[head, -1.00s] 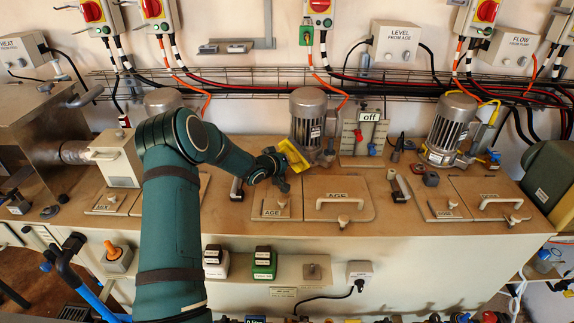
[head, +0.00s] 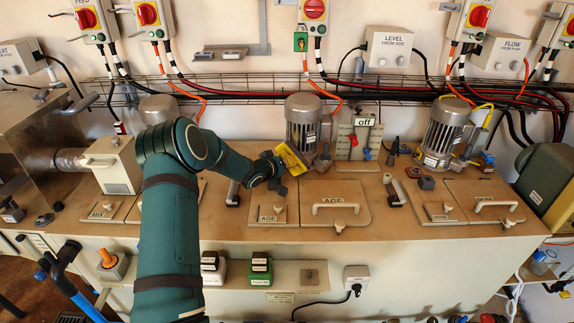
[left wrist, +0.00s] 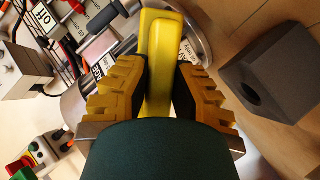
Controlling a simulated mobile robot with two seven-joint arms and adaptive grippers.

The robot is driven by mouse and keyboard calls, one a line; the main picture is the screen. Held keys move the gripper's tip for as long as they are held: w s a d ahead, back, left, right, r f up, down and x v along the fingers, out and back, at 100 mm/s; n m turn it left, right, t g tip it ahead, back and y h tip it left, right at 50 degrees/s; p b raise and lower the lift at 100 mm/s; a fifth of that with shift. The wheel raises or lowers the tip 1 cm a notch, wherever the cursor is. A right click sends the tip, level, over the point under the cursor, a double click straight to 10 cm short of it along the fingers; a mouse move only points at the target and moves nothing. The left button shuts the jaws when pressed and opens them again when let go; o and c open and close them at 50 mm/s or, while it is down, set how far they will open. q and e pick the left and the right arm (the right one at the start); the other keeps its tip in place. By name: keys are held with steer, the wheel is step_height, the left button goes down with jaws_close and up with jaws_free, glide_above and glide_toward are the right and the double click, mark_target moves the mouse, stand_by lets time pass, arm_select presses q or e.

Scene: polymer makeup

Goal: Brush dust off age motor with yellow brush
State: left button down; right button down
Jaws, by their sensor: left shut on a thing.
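The age motor (head: 303,120) is a grey ribbed cylinder standing upright on the brown bench, behind the lid marked AGE. My left gripper (head: 276,164) is just left of the motor's lower part. It is shut on the yellow brush (head: 292,158), which is tilted and overlaps the motor's lower left side; I cannot tell if they touch. In the left wrist view the brush (left wrist: 162,60) sits between the two orange-padded fingers (left wrist: 160,88). The brush's bristles are hidden. Dust on the motor is too small to tell. My right gripper is not in view.
A panel with an "off" sign (head: 364,122) stands right of the motor. Another motor (head: 445,130) stands further right. The AGE lid (head: 335,203) with its handle lies in front. A wire cable tray (head: 230,98) runs along the wall behind. A dark grey block (left wrist: 275,78) shows in the left wrist view.

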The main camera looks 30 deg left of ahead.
mark_target(295, 153)
arm_select(q)
steer(key=shift+w+a, duration=0.1)
steer(key=shift+w, duration=0.2)
steer(key=shift+r, duration=0.15)
step_height(295, 153, up, 3)
steer(key=p, duration=0.3)
steer(key=shift+s+r, duration=0.1)
steer(key=shift+w+r+p, duration=0.15)
steer(key=shift+r+p, duration=1.5)
steer(key=shift+p, duration=0.05)
steer(key=shift+w+r+p, duration=0.15)
steer(key=shift+r+p, duration=1.45)
steer(key=shift+p, duration=0.05)
steer(key=shift+w+r+p, duration=0.1)
steer(key=shift+p, duration=0.2)
steer(key=shift+w+f+b, duration=0.15)
steer(key=shift+f+b, duration=3.05)
steer(key=shift+f, duration=1.9)
